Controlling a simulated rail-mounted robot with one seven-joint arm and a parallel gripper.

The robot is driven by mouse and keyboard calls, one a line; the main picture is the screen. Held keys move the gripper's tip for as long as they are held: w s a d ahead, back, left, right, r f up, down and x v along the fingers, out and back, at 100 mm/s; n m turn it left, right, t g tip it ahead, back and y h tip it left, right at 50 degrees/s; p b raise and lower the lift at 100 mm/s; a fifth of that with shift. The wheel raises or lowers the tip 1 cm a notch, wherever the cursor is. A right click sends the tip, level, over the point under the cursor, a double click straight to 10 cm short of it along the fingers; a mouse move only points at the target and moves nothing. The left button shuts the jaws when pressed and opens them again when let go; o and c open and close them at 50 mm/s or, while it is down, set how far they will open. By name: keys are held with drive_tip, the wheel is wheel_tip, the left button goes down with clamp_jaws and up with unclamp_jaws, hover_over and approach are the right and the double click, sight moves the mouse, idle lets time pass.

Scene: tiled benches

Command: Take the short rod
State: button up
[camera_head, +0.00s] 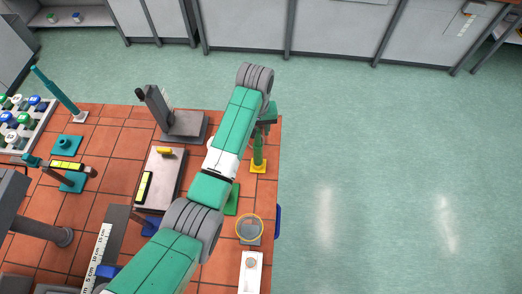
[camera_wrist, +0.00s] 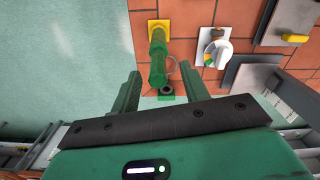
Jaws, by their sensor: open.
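A green rod (camera_head: 258,150) stands upright in a yellow square base (camera_head: 258,168) near the bench's right edge; it looks shorter than the teal rod (camera_head: 55,92) at the far left. In the wrist view the green rod (camera_wrist: 158,66) points towards the camera, with the yellow base (camera_wrist: 153,25) behind it. My gripper (camera_wrist: 161,82) is open, one finger on each side of the rod in that view, with visible gaps. In the head view my gripper (camera_head: 266,122) is by the rod's top, partly hidden by my arm.
A grey stand (camera_head: 184,126) and a metal plate (camera_head: 172,168) with a yellow piece (camera_head: 165,151) lie left of my arm. A white fixture with a knob (camera_wrist: 207,60) is right of the rod in the wrist view. A yellow-rimmed ring (camera_head: 249,239) is nearer. Open floor lies right.

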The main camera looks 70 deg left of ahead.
sight(258, 138)
wheel_tip(258, 138, down, 5)
drive_tip(key=shift+w+d+f+p, duration=0.1)
drive_tip(key=shift+f+p, duration=0.05)
drive_tip(key=shift+p, duration=0.25)
clamp_jaws()
